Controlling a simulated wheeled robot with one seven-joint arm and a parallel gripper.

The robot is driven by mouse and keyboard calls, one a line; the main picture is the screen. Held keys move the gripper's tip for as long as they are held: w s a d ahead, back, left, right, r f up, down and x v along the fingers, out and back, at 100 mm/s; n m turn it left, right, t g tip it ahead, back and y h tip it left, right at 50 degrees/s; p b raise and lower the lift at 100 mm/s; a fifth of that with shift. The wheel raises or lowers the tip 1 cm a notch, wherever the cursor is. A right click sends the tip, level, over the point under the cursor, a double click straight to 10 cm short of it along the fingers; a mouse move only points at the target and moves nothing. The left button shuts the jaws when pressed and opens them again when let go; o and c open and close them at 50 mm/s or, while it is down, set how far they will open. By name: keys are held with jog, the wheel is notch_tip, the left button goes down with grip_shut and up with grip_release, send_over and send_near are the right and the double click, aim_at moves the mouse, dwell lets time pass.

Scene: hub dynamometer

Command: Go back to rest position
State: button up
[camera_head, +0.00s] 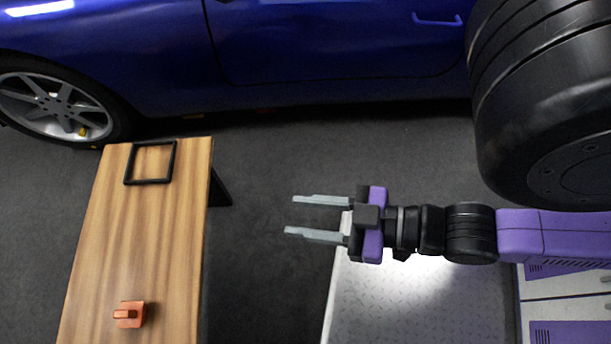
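My gripper (292,215) is at the middle of the head view, reaching in from the right on my purple and black arm. Its two pale grey fingers point left and stand apart with nothing between them. It is open and empty. Dark floor shows beneath the fingers, and the wooden table lies to their left, apart from them.
The wooden table (141,240) carries a black square frame (150,181) at its far end and a small orange block-like object (129,314) near its front. A blue car (300,45) with a silver wheel (55,105) stands behind. Dark floor (262,270) is clear between.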

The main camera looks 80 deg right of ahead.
notch_tip(320, 180, up, 23)
jog(key=p, duration=2.3)
jog(key=shift+r, duration=0.2)
jog(key=shift+a, duration=0.1)
